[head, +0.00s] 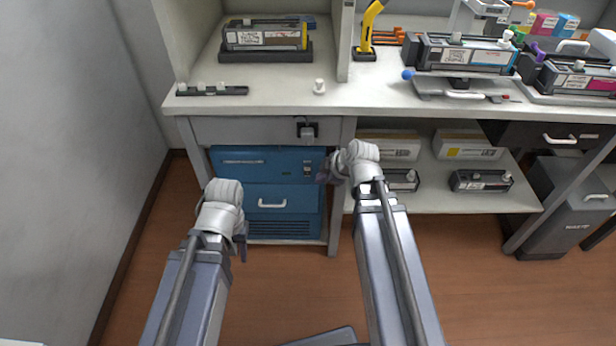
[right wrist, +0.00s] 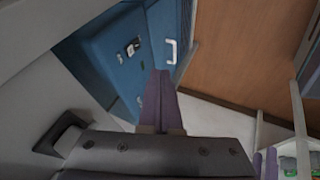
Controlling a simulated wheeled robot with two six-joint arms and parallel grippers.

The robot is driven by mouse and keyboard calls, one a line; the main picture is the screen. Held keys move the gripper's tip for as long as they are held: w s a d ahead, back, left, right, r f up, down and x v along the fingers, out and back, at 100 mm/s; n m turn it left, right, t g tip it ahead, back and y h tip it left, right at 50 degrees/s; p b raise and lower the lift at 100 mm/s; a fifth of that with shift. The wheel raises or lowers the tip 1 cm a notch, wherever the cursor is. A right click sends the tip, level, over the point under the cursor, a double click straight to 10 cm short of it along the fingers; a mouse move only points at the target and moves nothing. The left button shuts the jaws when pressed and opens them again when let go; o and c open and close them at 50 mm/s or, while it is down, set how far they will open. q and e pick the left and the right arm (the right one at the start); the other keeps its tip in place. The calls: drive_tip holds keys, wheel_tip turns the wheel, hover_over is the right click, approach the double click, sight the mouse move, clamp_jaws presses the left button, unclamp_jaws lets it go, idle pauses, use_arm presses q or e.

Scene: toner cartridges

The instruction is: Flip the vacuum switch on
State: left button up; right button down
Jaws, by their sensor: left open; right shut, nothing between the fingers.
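The blue vacuum unit (head: 268,197) stands under the workbench, with a white handle on its lower front. A small dark switch panel (head: 307,168) is at its upper right front. In the right wrist view the panel with a light switch (right wrist: 132,48) shows on the blue body; which way the switch is set, I cannot tell. My right gripper (head: 323,177) is shut and empty, just right of the panel. In the right wrist view its purple fingers (right wrist: 160,85) point at the blue unit, apart from the switch. My left gripper (head: 242,246) is open, low in front of the unit's left side.
The workbench top (head: 290,100) overhangs the unit, with a dark bracket (head: 307,129) under its front edge. A table leg stands right of the unit. A lower shelf (head: 440,200) holds toner cartridges and boxes. The floor (head: 300,270) in front is clear.

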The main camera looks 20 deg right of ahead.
sight(310, 175)
drive_tip(key=shift+w+a+f+b, duration=0.2)
drive_tip(key=shift+w+f+b, duration=1.95)
drive_tip(key=shift+w, duration=0.1)
drive_tip(key=shift+w+a+f+b, duration=0.15)
drive_tip(key=shift+w+f+b, duration=2)
drive_tip(key=shift+w, duration=0.1)
drive_tip(key=shift+w+f, duration=0.1)
drive_tip(key=shift+w, duration=0.15)
